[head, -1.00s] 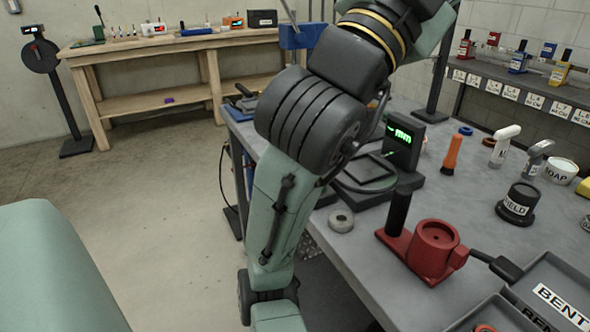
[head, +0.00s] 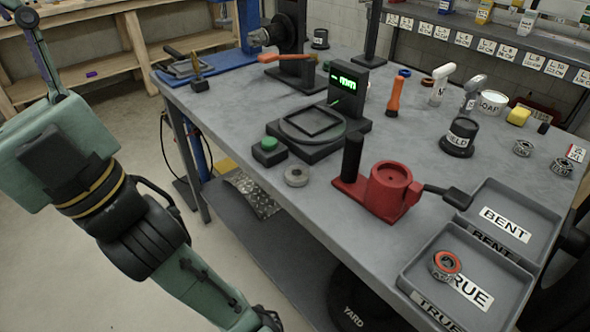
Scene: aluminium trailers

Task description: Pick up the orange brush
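An orange-handled tool (head: 285,57) that looks like the orange brush lies at the back of the grey workbench (head: 235,110), in front of a dark machine with a metal jaw. Its right end has a darker part below it, which I cannot tell clearly from the machine's base. A separate orange, torch-shaped object (head: 395,95) stands upright farther right. My arm is at the left, apart from the bench, and my gripper is not in view.
The dark machine (head: 288,25) stands behind the orange-handled tool. A scale with a green display (head: 347,82), a red fixture (head: 385,190) and trays marked BENT (head: 545,225) and TRUE (head: 415,272) stand on the bench. The bench's left front strip is fairly clear.

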